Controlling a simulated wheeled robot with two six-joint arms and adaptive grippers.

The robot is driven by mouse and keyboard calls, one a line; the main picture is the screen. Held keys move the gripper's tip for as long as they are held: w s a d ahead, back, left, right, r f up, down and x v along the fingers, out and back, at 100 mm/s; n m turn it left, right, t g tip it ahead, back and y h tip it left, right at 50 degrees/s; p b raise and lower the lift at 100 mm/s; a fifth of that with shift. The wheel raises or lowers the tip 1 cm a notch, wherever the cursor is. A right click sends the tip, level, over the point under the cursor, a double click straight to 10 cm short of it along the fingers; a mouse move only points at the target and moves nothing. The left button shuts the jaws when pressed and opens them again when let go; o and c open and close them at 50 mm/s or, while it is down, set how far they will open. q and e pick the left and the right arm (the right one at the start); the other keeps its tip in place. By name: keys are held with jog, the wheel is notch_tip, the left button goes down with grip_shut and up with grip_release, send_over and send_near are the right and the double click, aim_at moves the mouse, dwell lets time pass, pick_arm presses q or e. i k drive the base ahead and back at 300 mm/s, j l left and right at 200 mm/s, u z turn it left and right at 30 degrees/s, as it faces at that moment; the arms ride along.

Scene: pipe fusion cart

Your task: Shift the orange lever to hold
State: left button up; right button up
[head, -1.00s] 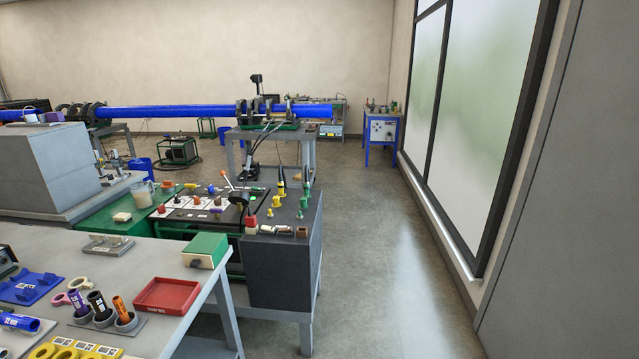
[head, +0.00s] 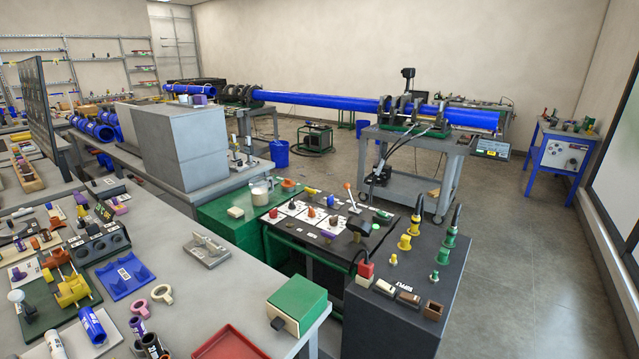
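An orange-topped lever (head: 348,187) with a pale shaft stands tilted on the dark control panel (head: 345,222) of the cart, right of the picture's middle. Its position label is too small to read. Several small knobs and fittings sit around it on the panel. Neither of my grippers shows in the head view.
A dark box (head: 395,317) with yellow, green and red fittings stands right of the panel. A grey table (head: 180,290) in front carries a green box (head: 297,303), a red tray (head: 226,345) and blue holders. A long blue pipe (head: 320,101) lies behind.

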aim_at(346, 186)
jog(key=l+z, duration=0.3)
jog(key=i+l+z, duration=0.45)
jog(key=i+l, duration=0.3)
jog(key=l, duration=0.3)
jog(key=i+l+z, duration=0.4)
jog(key=i+l, duration=0.4)
jog(key=i+u, duration=0.1)
jog(key=i, duration=0.65)
jog(key=i+u, duration=0.1)
jog(key=i, duration=0.7)
jog(key=i+l+u, duration=0.1)
jog(key=i, duration=0.65)
jog(key=i+u, duration=0.65)
jog(key=u, duration=0.25)
jog(key=i+l+u, duration=0.3)
jog(key=u, duration=0.15)
jog(key=i+u, duration=0.15)
jog(key=u, duration=0.3)
jog(key=i+u, duration=0.15)
jog(key=u, duration=0.35)
jog(key=i+u, duration=0.1)
jog(key=u, duration=0.35)
jog(key=i+l+u, duration=0.1)
jog(key=u, duration=0.35)
jog(key=i+l+u, duration=0.15)
jog(key=u, duration=0.3)
jog(key=i+l+u, duration=0.1)
jog(key=u, duration=0.4)
jog(key=l+u, duration=0.25)
jog(key=u, duration=0.2)
